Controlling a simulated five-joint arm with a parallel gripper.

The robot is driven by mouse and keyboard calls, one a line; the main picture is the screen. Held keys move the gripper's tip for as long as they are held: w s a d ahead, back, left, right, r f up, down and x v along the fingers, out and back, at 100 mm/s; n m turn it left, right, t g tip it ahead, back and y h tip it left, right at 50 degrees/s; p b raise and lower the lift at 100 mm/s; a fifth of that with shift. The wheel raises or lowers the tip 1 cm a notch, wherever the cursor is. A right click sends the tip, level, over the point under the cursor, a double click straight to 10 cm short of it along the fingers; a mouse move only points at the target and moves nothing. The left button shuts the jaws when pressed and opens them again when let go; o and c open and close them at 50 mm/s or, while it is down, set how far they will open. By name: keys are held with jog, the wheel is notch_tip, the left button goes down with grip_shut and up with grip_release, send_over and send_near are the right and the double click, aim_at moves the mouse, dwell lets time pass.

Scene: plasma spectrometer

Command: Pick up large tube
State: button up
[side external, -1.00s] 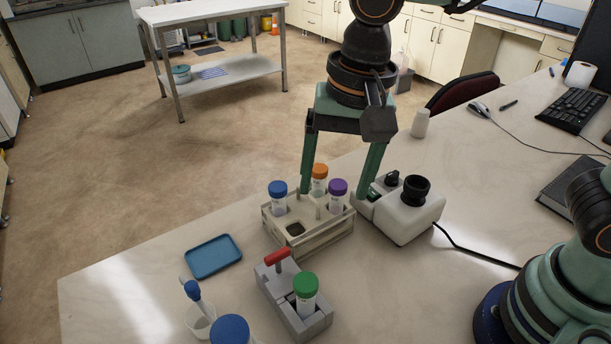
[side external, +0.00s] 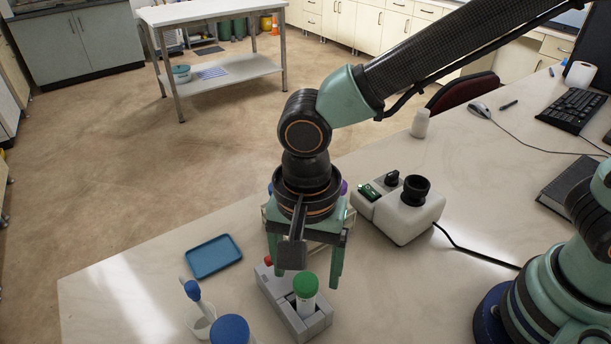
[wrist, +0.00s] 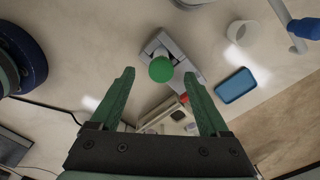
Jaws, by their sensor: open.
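A tube with a green cap (side external: 306,285) stands upright in a grey holder (side external: 279,303) near the front of the bench. Its green cap also shows in the wrist view (wrist: 160,69), just beyond and between the fingertips. My gripper (side external: 304,270) is open and empty, pointing down above and slightly behind this tube, with no contact visible. A large blue cap (side external: 230,329) shows at the bottom edge of the side view; its body is cut off. The names do not show which one is the large tube. My gripper hides part of the grey holder and its red handle (side external: 268,260).
The tube rack (wrist: 180,114) is mostly hidden behind my gripper in the side view. A white instrument (side external: 405,216) stands right. Bare bench lies right of the holder.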

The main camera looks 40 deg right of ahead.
aim_at(306, 280)
jog(key=shift+w+d+f, duration=0.1)
jog(key=shift+w+f, duration=0.05)
jog(key=shift+f, duration=1)
jog(key=shift+w+f, duration=0.1)
jog(key=shift+f, duration=1.05)
grip_shut()
